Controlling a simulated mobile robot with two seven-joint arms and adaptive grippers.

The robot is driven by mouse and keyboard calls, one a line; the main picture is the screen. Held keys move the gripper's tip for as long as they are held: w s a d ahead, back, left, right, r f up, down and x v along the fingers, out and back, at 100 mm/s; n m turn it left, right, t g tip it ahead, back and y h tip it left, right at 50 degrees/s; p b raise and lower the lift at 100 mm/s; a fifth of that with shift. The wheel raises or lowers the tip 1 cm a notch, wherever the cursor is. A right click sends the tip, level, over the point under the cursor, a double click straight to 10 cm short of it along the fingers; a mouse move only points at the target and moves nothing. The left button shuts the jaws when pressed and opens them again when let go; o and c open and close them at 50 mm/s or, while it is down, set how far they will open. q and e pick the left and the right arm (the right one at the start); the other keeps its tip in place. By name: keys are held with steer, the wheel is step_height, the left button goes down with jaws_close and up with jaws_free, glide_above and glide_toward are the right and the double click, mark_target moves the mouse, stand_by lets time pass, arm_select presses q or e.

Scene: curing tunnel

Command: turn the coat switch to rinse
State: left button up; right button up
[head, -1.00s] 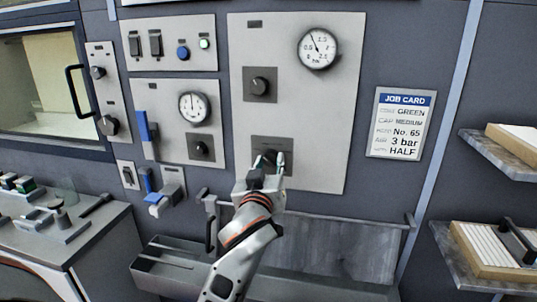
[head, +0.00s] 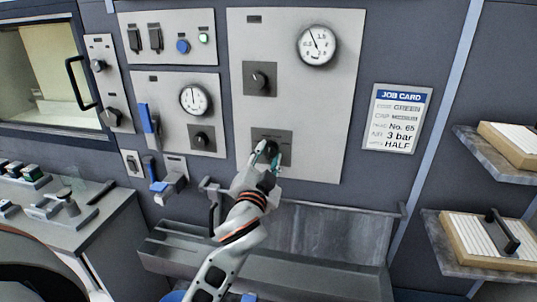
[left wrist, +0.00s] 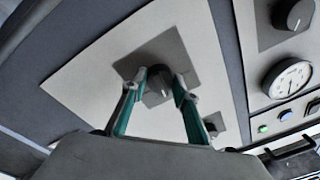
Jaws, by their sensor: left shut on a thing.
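The switch in my grip is a dark rotary knob (head: 271,146) on a dark square plate low on the large grey panel (head: 310,110). Its label is too small to read, so I cannot confirm its setting. My left gripper (head: 267,153) is shut on this knob, one teal-lined finger on each side. In the left wrist view the knob (left wrist: 155,92) sits between the fingers of the gripper (left wrist: 159,82), with its plate behind. The fingers partly hide the knob in the head view. My right gripper is not in view.
Above the knob are another knob (head: 259,78) and a round gauge (head: 316,45). A job card (head: 397,118) hangs to the right. A grey trough (head: 290,275) lies below. Shelves with trays (head: 462,250) stand at right, a bench (head: 105,220) at left.

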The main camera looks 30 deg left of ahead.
arm_select(q)
steer(key=m+h, duration=0.1)
steer(key=m, duration=0.6)
steer(key=shift+a, duration=0.1)
steer(key=m, duration=0.5)
steer(key=shift+m+h, duration=0.3)
steer(key=shift+m, duration=0.1)
steer(key=shift+c, duration=0.2)
steer(key=shift+o, duration=0.2)
steer(key=o, duration=1.1)
steer(key=shift+s, duration=0.1)
steer(key=s, duration=0.4)
steer(key=s+d, duration=0.1)
steer(key=s, duration=0.2)
steer(key=s+d, duration=0.1)
steer(key=s, duration=0.3)
steer(key=shift+s+d+f, duration=0.15)
steer(key=shift+s+f, duration=0.15)
steer(key=shift+s, duration=0.05)
